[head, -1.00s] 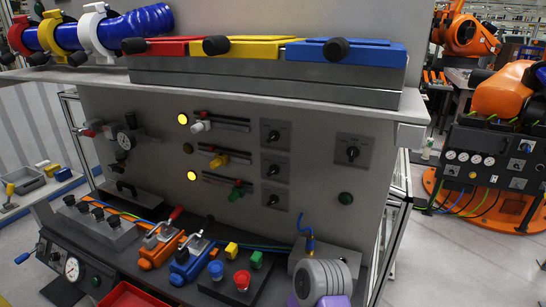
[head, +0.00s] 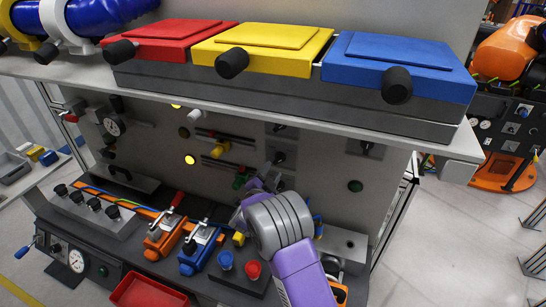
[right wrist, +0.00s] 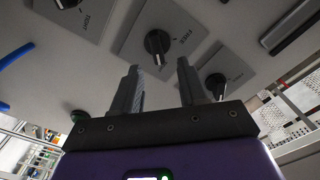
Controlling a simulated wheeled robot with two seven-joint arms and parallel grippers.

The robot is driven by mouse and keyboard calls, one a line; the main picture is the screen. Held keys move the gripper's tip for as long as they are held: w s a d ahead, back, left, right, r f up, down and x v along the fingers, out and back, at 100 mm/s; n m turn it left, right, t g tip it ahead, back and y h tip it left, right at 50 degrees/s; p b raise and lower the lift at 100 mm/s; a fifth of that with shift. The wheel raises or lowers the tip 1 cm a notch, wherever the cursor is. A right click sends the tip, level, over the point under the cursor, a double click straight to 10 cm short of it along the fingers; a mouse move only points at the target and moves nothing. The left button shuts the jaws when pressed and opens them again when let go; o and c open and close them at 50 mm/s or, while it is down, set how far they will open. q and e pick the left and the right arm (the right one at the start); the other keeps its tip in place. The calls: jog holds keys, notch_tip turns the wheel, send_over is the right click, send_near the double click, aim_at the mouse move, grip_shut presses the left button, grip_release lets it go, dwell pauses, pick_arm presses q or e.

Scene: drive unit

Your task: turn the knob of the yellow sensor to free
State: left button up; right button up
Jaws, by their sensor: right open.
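The yellow sensor, a yellow slider (head: 220,149) on the middle rail, sits on the front panel in the head view. The middle knob of the column to its right (head: 278,158) is black on a grey plate. In the right wrist view this knob (right wrist: 157,42) is just beyond the fingertips, roughly between them, and looks untouched. My left gripper is not in view.
Neighbouring knobs (right wrist: 67,3) and (right wrist: 216,86) lie close on either side. A shelf with red, yellow (head: 265,48) and blue boxes overhangs the panel. Below are orange and blue clamps (head: 200,245), a blue and a red button (head: 253,270), and a red tray (head: 148,291).

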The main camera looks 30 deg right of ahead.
aim_at(278, 162)
jog(key=shift+p+x, duration=0.5)
jog(key=shift+x, duration=2.65)
jog(key=shift+d+f, duration=0.1)
jog(key=shift+f, duration=0.05)
jog(key=shift+s, duration=0.1)
grip_shut()
